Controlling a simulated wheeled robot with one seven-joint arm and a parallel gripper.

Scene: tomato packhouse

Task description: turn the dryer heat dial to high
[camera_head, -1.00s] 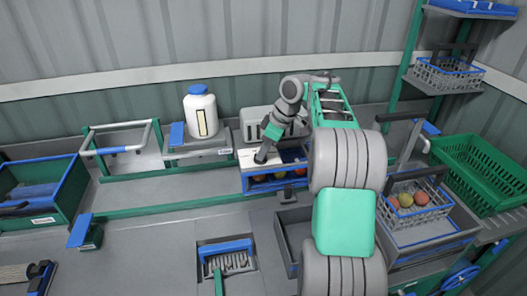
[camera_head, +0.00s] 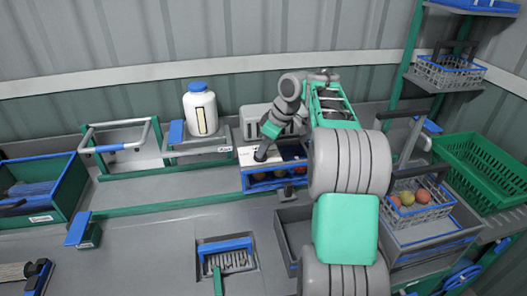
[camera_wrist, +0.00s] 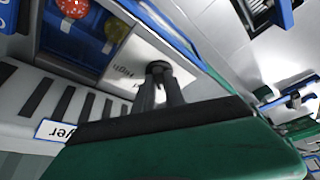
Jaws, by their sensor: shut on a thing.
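The dryer (camera_head: 252,122) is a grey vented box against the back wall; its vents and part of a label ending in "yer" show in the wrist view (camera_wrist: 30,100). In front of it is a white dial panel (camera_head: 246,157), which shows printed words in the wrist view (camera_wrist: 132,57), one reading "High" upside down. The dark round heat dial (camera_wrist: 158,67) stands on this panel. My gripper (camera_head: 262,156) reaches down to the panel, and its fingers (camera_wrist: 160,88) are shut on the dial. The fingers hide part of the dial, and I cannot read its setting.
A blue-edged tray (camera_head: 262,186) with tomatoes adjoins the panel. A white jar (camera_head: 201,112) with a blue lid stands to the left. A wire basket of fruit (camera_head: 425,212) and a green crate (camera_head: 480,170) are at the right.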

